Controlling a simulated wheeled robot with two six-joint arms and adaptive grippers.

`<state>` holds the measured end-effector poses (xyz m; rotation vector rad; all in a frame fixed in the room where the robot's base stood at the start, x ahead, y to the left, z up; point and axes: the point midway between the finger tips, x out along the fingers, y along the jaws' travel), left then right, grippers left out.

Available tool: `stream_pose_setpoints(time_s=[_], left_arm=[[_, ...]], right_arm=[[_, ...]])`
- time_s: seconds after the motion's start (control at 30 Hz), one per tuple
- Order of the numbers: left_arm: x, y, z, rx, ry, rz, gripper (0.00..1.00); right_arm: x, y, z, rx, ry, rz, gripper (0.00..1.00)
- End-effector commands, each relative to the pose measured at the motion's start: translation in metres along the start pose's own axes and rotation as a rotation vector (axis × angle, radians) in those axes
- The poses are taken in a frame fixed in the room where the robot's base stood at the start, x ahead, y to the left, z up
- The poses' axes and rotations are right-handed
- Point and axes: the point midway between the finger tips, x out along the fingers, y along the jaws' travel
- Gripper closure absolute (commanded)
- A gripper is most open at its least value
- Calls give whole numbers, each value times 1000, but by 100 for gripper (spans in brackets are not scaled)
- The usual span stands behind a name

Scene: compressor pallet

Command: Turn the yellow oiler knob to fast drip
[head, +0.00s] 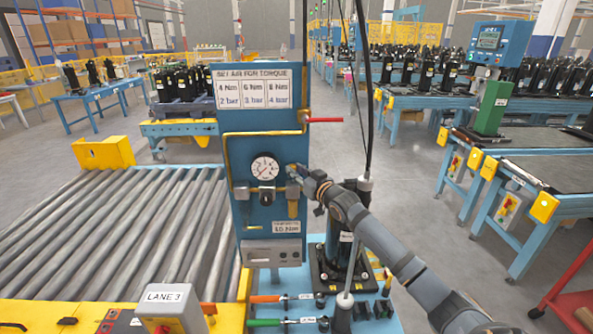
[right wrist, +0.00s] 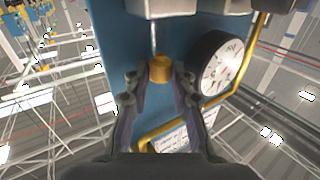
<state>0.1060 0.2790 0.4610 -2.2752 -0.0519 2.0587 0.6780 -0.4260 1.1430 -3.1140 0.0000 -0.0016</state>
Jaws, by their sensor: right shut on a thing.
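The yellow oiler knob (right wrist: 160,69) shows in the right wrist view as a short yellow cylinder at the end of a thin stem, in front of the blue panel. My right gripper (right wrist: 161,85) has one finger on each side of it and is shut on it. In the head view my right gripper (head: 297,173) is at the right part of the blue panel (head: 245,135), just right of the round gauge (head: 265,168). There it mostly hides the knob. No fast or slow drip mark can be read. My left gripper is not in view.
A red-handled valve (head: 325,120) sticks out to the right above my gripper. A black compressor (head: 335,262) stands below my right arm. Orange- and green-handled tools (head: 268,298) lie at the front. A roller conveyor (head: 110,235) is to the left.

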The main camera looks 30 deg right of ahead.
Motion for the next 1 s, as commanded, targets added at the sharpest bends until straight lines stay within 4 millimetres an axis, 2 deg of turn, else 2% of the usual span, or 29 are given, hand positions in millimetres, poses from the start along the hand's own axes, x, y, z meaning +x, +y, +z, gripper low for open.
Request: stream_pose_setpoints(time_s=[0.13, 0.17, 0.3, 0.67, 1.0], left_arm=[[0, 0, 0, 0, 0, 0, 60], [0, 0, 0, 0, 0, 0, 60], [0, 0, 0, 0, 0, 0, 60], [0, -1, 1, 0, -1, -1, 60], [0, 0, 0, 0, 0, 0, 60]], right_arm=[[0, 0, 2, 4, -4, 1, 100], [0, 0, 2, 4, -4, 1, 74], [0, 0, 2, 3, -3, 1, 55], [0, 0, -5, 0, 0, 0, 53], [0, -2, -75, 0, 1, 0, 53]])
